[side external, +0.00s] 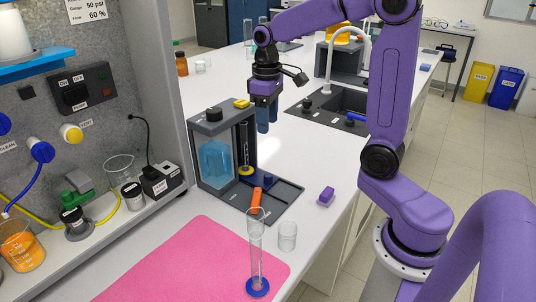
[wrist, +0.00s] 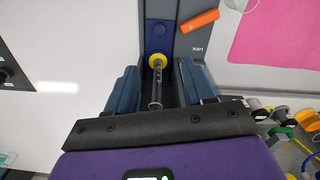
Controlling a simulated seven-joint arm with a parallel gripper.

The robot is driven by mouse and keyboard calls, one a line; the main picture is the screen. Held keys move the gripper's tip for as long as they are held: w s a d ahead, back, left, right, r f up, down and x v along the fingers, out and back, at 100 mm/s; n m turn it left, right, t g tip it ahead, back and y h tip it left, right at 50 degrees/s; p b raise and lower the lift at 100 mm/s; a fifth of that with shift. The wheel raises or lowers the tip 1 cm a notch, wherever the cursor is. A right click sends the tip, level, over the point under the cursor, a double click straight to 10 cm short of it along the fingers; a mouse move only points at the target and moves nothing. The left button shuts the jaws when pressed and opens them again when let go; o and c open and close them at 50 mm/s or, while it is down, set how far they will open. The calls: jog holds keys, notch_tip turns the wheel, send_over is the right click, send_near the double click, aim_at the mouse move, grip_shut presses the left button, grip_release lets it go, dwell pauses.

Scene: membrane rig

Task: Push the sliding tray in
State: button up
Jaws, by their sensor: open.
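The grey membrane rig (side external: 199,172) stands on the white bench with a blue block inside and a yellow piece on top. A clear cylinder with a yellow ring (wrist: 157,61) stands at the strip's rig-side end. My gripper (side external: 263,128) is open and points down, above and behind the rig in the side view. In the wrist view the cylinder appears between its blue fingers.
An orange piece (side external: 256,197) lies on the base beside the strip. A purple block (side external: 326,196) lies right of the base. A sink (side external: 340,105) is behind.

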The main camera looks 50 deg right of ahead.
aim_at(268, 174)
jog(key=shift+m, duration=0.5)
notch_tip(268, 174, down, 17)
jog(key=shift+f, duration=0.2)
grip_shut()
